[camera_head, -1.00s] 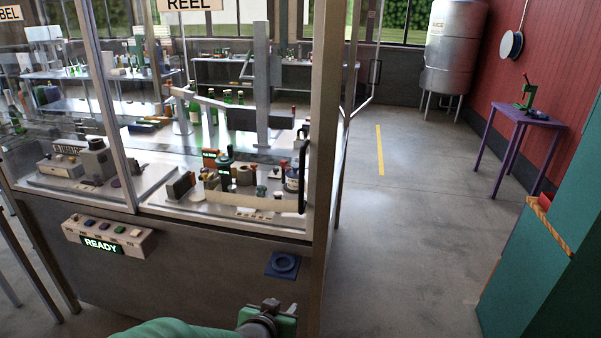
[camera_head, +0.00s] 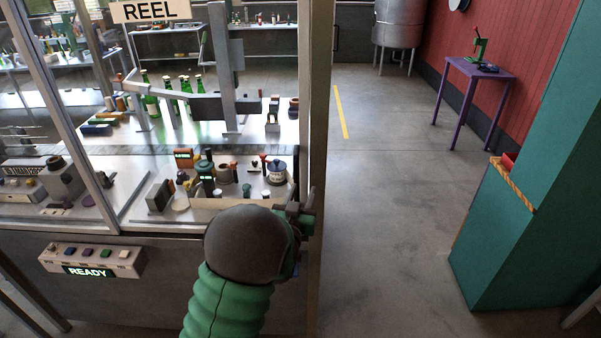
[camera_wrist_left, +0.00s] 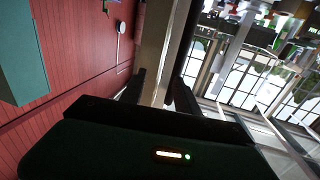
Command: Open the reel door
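The reel door is the clear panel under the REEL sign (camera_head: 150,11), at the front of the machine enclosure. The metal corner post (camera_head: 316,90) stands at its right edge. My left gripper (camera_head: 306,207) is at the lower right of the door, beside this post; my dark wrist and green arm hide part of the front. The door's black upright handle cannot be made out in the head view, and my gripper covers that area. In the left wrist view, the dark fingers (camera_wrist_left: 157,92) are apart, with the pale post (camera_wrist_left: 157,50) showing between them. My right gripper is not in view.
A button box (camera_head: 92,260) with a lit READY display juts from the front panel. A purple table (camera_head: 480,69) and a teal cabinet (camera_head: 520,200) stand on the right. The grey floor (camera_head: 385,215) between the enclosure and the cabinet is clear.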

